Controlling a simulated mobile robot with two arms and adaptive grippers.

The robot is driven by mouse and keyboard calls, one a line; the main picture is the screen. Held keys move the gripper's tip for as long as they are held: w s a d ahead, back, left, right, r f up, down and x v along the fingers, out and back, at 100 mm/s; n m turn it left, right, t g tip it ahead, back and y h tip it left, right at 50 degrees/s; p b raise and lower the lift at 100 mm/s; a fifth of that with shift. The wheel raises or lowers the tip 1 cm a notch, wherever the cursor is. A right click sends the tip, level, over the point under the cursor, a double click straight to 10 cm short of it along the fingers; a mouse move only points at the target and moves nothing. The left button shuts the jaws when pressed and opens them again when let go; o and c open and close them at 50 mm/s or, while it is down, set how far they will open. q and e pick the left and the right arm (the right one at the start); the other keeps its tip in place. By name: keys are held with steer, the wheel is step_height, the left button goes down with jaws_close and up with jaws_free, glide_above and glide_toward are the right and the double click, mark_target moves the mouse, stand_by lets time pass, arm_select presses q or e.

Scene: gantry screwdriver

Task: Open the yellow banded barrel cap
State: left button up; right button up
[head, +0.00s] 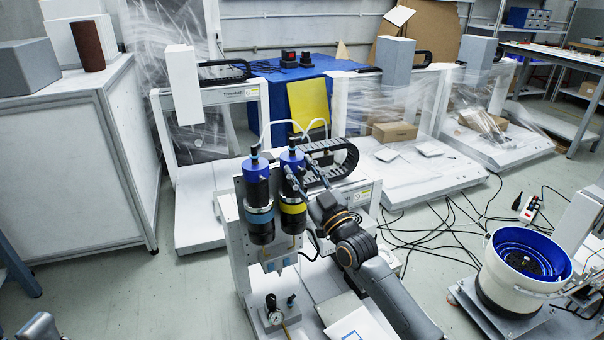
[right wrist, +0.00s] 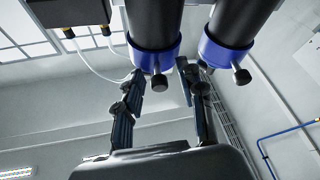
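The yellow-banded barrel (head: 293,212) stands upright on the gantry head, with a blue cap (head: 292,160) on top. The blue-banded barrel (head: 259,217) stands just left of it with its own blue cap (head: 256,169). My right gripper (head: 297,173) reaches in from the lower right beside the yellow-banded barrel's cap. In the right wrist view, which looks upside down, the gripper (right wrist: 160,72) has its fingers apart. The knob of the left-hand cap (right wrist: 153,55) appears between them; contact cannot be told. The bands do not show there.
A black cable chain (head: 335,160) and white tubes (head: 300,125) run close behind the caps. A pressure gauge (head: 274,316) sits below the barrels. A white bucket with a blue bowl (head: 525,262) stands at the right. Cables lie on the floor.

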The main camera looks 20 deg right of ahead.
steer(key=shift+c, duration=0.2)
jaws_close()
